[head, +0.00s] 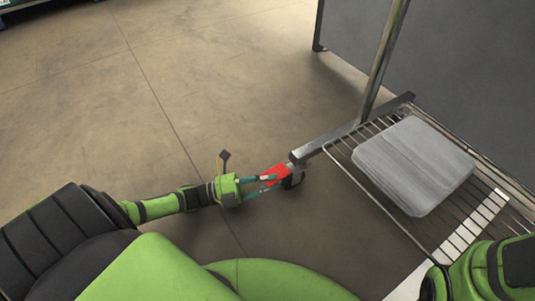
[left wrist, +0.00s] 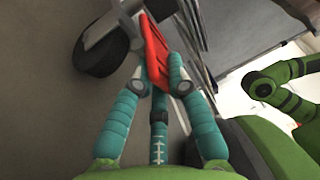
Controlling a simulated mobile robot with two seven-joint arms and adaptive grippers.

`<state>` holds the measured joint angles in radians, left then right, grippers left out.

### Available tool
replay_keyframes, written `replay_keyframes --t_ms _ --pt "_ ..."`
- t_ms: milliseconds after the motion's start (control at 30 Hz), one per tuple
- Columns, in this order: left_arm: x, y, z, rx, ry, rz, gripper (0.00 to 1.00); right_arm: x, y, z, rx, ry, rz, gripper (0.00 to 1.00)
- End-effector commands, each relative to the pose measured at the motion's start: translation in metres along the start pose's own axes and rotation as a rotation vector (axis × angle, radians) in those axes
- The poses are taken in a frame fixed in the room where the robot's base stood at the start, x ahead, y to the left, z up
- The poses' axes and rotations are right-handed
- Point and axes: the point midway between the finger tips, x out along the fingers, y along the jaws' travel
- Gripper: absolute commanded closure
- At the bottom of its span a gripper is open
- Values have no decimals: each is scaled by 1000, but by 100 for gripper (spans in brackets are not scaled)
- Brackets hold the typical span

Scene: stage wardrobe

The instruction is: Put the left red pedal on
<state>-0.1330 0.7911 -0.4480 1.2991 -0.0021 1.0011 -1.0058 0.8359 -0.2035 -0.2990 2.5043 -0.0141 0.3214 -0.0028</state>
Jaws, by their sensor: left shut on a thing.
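The red pedal (head: 274,174) sits at the dark castor wheel (head: 295,178) under the near left end of the metal rack's foot bar (head: 325,143). My left gripper (head: 266,183) reaches it from the left, low over the floor, and is shut on it. In the left wrist view the red pedal (left wrist: 154,58) lies between the teal fingers of my left gripper (left wrist: 158,80), with the castor wheel (left wrist: 97,54) to its left. The fingers hide part of the pedal, and its tilt is hard to tell. My right gripper is out of view; part of my right arm shows at lower right.
The rack has a steel upright (head: 384,55) and a low wire shelf (head: 356,172). A grey folded-looking slab (head: 412,165) lies on the shelf. A dark grey panel (head: 455,70) stands behind. The concrete floor (head: 140,110) to the left is clear.

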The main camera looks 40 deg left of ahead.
Motion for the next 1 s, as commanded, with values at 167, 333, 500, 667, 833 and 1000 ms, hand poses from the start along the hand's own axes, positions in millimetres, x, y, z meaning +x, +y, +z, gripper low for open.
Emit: replay_keyframes --t_ms 167,333,500,667,833,1000 --pt "0 4 0 29 -2 -67 100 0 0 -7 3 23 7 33" --pt "0 4 0 43 -2 -99 100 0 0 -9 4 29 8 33" --pt "0 3 0 47 0 -109 100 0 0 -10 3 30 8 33" --pt "0 3 0 48 0 -109 100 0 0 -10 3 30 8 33" --pt "1 3 0 47 0 -108 60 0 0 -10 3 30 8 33" --pt "0 3 0 47 1 -109 60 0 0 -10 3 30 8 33"
